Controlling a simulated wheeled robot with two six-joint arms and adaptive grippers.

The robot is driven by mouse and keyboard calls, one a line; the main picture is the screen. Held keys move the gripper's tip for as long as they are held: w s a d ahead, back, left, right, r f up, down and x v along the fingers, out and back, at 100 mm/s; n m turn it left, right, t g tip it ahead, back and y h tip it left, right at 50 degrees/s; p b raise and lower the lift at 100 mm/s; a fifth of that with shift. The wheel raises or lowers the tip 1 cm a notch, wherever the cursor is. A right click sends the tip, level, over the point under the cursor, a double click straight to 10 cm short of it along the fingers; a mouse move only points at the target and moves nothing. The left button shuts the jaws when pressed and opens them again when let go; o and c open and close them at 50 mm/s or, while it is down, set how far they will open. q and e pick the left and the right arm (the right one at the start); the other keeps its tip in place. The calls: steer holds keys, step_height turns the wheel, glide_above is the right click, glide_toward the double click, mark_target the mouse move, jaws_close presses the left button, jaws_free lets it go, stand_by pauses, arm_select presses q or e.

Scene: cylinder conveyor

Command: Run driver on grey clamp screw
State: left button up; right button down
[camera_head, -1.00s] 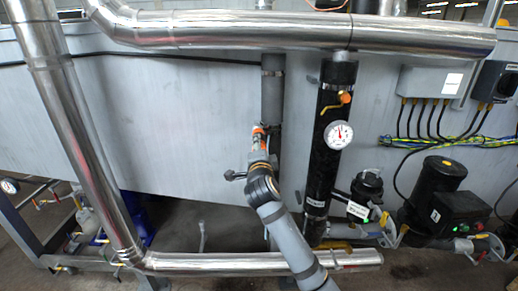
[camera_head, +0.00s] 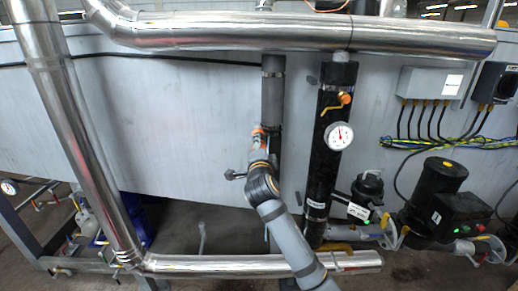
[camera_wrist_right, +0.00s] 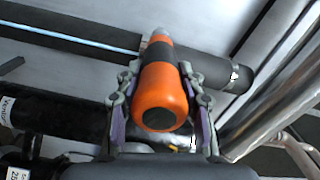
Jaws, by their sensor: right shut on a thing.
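An orange and dark grey driver (camera_wrist_right: 163,95) is held between the fingers of my right gripper (camera_wrist_right: 160,115) in the right wrist view. Its butt end faces the camera and its nose points away towards the wall. In the head view my right gripper (camera_head: 258,142) is small, with a bit of orange showing, just left of the vertical grey pipe (camera_head: 272,100). A thin metal clamp band (camera_head: 272,73) circles that pipe above the gripper. A clamp (camera_wrist_right: 234,76) also shows at the right in the wrist view, apart from the driver. The driver's bit tip and any contact are hidden.
A black pipe with a round gauge (camera_head: 339,136) and an orange valve handle (camera_head: 345,99) stands to the right. A silver pipe (camera_head: 420,36) crosses above and another silver pipe (camera_head: 200,263) runs below. The grey wall (camera_head: 170,130) left of the gripper is clear.

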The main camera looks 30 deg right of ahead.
steer(key=shift+w+d+r, duration=0.1)
steer(key=shift+w, duration=0.1)
steer(key=shift+b, duration=0.3)
stand_by(0.3)
steer(key=shift+w+d+b, duration=0.1)
steer(key=shift+w+b, duration=0.1)
steer(key=shift+b, duration=0.3)
stand_by(1.4)
steer(key=shift+r+b, duration=0.1)
steer(key=shift+b, duration=0.25)
stand_by(0.5)
steer(key=shift+s+a, duration=0.2)
steer(key=shift+s, duration=0.15)
steer(key=shift+b+v, duration=0.4)
steer(key=shift+v, duration=0.85)
